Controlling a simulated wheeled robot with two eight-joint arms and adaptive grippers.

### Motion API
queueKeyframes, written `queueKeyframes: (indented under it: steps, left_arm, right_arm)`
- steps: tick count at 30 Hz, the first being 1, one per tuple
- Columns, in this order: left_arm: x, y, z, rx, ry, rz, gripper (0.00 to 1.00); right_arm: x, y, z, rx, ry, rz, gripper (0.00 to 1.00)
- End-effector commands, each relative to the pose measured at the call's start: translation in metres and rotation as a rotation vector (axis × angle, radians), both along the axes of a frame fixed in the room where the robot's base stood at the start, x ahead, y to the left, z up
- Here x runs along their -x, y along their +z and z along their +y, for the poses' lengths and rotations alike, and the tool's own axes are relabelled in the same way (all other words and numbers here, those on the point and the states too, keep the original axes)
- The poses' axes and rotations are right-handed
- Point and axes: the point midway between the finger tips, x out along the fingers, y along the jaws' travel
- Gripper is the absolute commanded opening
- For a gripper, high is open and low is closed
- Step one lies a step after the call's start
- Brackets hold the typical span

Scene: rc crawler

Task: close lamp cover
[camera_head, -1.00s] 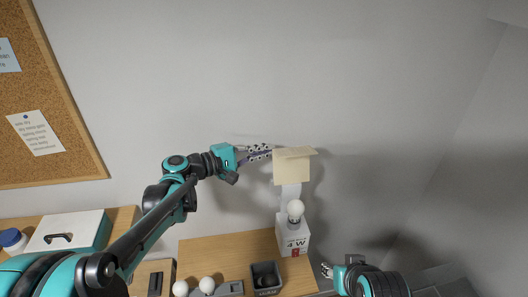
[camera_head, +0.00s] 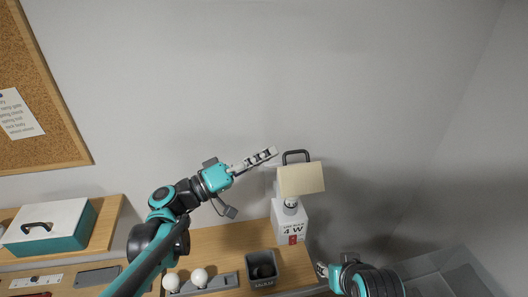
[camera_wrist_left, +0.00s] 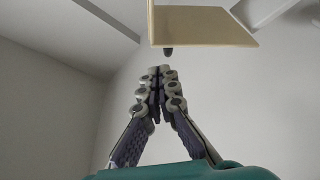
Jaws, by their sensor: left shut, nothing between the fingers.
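The lamp is a white box (camera_head: 291,232) marked "4 W", standing upright on the wooden desk against the wall. Its cream cover (camera_head: 301,180) hangs tilted above and in front of the bulb (camera_head: 290,205), which is mostly hidden. A dark handle (camera_head: 296,153) rises behind the cover. My left gripper (camera_head: 274,152) is shut and empty, just left of the cover's top and the handle. In the left wrist view its fingertips (camera_wrist_left: 160,72) meet just below the cover (camera_wrist_left: 205,27). My right gripper (camera_head: 320,270) is low, right of the lamp; its fingers are too small to judge.
A dark open bin (camera_head: 264,268) sits on the desk left of the lamp. Loose white bulbs (camera_head: 199,277) rest on a grey holder (camera_head: 214,286). A teal and white case (camera_head: 50,227) stands at far left. The wall above the lamp is clear.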

Motion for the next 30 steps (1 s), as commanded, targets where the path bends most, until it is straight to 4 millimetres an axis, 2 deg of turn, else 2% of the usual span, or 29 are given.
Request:
queueKeyframes:
  steps: [1,15,24,30]
  left_arm:
    - [0.005,-0.008,-0.001,-0.008,-0.001,-0.041,0.0]
    - [0.037,-0.044,-0.007,-0.096,-0.001,-0.479,0.0]
    - [0.047,-0.069,-0.009,-0.145,0.001,-0.728,0.0]
    - [0.051,-0.08,-0.01,-0.164,0.001,-0.823,0.0]
  right_arm:
    - [0.0,-0.009,0.0,0.0,0.0,0.0,0.4]
    - [0.0,-0.057,0.0,0.0,0.0,0.0,0.4]
    - [0.0,-0.082,0.0,0.0,0.0,0.0,0.4]
    - [0.0,-0.093,0.0,0.0,0.0,0.0,0.4]
